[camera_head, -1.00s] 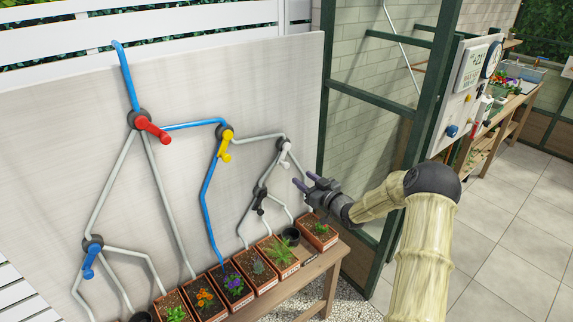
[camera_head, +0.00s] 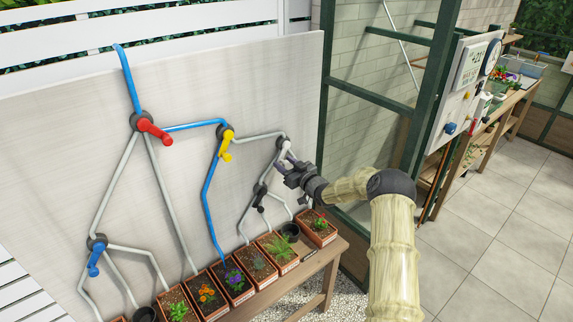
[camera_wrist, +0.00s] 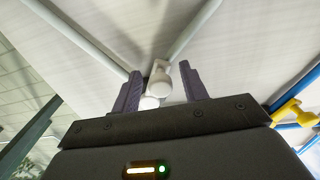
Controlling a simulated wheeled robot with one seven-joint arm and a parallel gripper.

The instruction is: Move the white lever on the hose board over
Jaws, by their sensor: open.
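The white lever (camera_head: 285,147) is on the upper right junction of the hose board (camera_head: 80,160), partly hidden by my gripper in the head view. In the wrist view the white lever (camera_wrist: 158,85) lies between the two fingers, pointing towards the palm. My gripper (camera_head: 284,165) is open, with its fingertips up at the lever. The wrist view shows my gripper (camera_wrist: 158,85) with a finger on each side of the lever and gaps visible on both sides. Whether either finger touches it I cannot tell.
Other levers on the board are red (camera_head: 155,131), yellow (camera_head: 225,150), blue (camera_head: 94,262) and black (camera_head: 259,200). Potted plants stand on a wooden bench (camera_head: 318,266) below. A green metal frame (camera_head: 425,95) rises right of the board.

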